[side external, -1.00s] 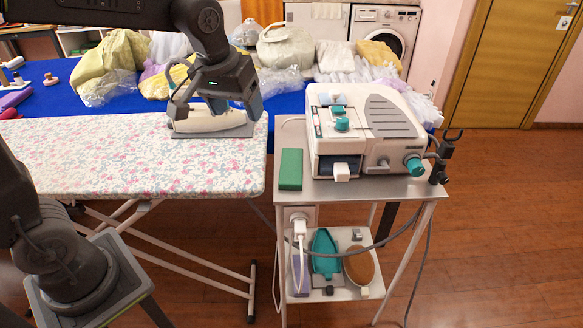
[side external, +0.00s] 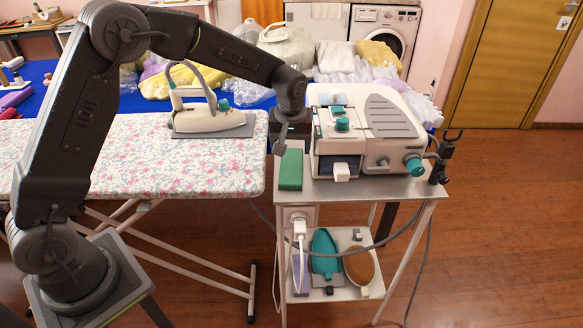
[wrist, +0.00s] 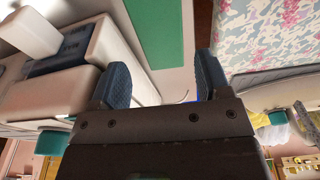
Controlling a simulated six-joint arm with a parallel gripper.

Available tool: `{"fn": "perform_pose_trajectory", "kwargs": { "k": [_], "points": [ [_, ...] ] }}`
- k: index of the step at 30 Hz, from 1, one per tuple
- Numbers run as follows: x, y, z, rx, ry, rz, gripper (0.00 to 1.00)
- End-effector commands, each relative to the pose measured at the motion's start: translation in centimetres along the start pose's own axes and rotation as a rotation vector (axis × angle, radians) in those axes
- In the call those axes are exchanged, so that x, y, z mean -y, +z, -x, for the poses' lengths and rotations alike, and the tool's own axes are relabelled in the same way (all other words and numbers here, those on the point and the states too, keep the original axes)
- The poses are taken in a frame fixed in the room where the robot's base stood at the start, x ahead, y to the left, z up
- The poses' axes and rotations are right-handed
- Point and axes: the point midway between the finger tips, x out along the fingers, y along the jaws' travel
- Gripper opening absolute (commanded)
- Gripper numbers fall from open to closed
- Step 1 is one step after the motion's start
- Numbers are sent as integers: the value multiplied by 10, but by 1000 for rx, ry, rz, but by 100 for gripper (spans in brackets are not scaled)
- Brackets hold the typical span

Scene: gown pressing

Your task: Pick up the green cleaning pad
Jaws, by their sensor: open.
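The green cleaning pad (side external: 291,171) is a flat rectangular block on the left end of the grey metal cart top, beside the white machine. In the wrist view the green pad (wrist: 158,30) shows at the top centre, ahead of the fingers and partly cut off by the frame edge. My gripper (side external: 281,146) is just above the pad's far end in the side view. In the wrist view my gripper (wrist: 163,85) has its two dark fingers apart with nothing between them. I cannot tell the exact height of the fingers above the pad.
The white steam machine (side external: 365,125) stands close to the right of the pad on the cart (side external: 400,190). The floral ironing board (side external: 100,160), with the iron (side external: 210,118) on it, lies to the left, across a narrow gap. A grey cable hangs below the cart top.

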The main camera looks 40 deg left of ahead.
Motion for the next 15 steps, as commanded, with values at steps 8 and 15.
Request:
{"fn": "perform_pose_trajectory", "kwargs": {
  "k": [8, 15],
  "points": [
    [0, 0, -24, 0, -1, 0, 70],
    [0, -2, -58, 2, -1, -1, 70]
  ]
}}
